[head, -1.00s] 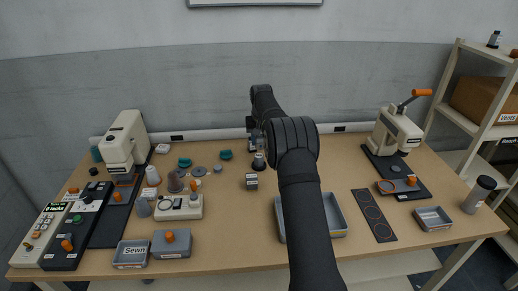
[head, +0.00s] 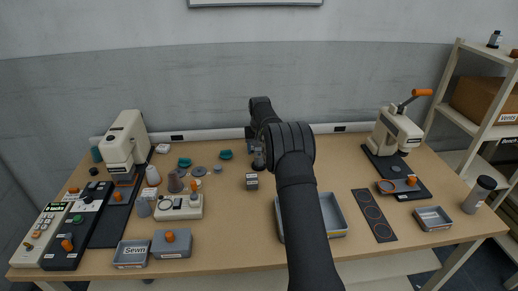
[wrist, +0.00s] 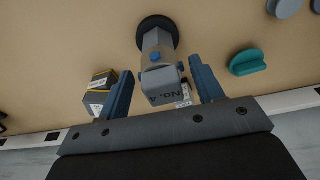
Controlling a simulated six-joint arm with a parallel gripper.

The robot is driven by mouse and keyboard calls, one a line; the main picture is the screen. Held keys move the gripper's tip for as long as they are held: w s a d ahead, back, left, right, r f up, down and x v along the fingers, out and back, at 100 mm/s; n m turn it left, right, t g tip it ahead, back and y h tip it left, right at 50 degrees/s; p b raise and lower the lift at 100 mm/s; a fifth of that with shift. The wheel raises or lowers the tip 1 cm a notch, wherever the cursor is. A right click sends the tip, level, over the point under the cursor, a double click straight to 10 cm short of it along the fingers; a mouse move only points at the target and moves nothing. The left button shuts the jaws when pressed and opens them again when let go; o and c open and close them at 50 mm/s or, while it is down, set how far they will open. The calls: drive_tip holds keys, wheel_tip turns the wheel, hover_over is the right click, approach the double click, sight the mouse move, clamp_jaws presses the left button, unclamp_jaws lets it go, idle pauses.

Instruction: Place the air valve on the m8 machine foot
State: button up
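In the wrist view a grey block-shaped fitting with blue knobs and a "No." marking, which looks like the air valve (wrist: 158,80), stands upright over a round black base, seemingly the machine foot (wrist: 164,24). Where the two meet is hard to make out. My gripper (wrist: 160,66) is open, its two blue fingers on either side of the valve with gaps showing. In the head view the valve (head: 259,154) and dark base (head: 258,166) show left of my arm, with my gripper (head: 250,136) just beside and behind them.
A black-and-yellow labelled box (wrist: 101,90) stands close outside one finger. A teal piece (wrist: 248,62) lies on the other side. A small dark labelled box (head: 252,181) and a grey tray (head: 335,213) are nearer the front. The wall rail is close behind.

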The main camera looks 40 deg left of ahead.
sight(259, 153)
wheel_tip(259, 153, up, 12)
drive_tip(key=s+d, duration=0.1)
drive_tip(key=shift+s+d, duration=0.15)
idle(0.4)
drive_tip(key=f, duration=0.4)
drive_tip(key=w+a+f, duration=0.1)
drive_tip(key=f, duration=0.7)
drive_tip(key=shift+w+a+f, duration=0.15)
wheel_tip(259, 153, up, 3)
drive_tip(key=shift+f, duration=0.1)
drive_tip(key=shift+r, duration=0.65)
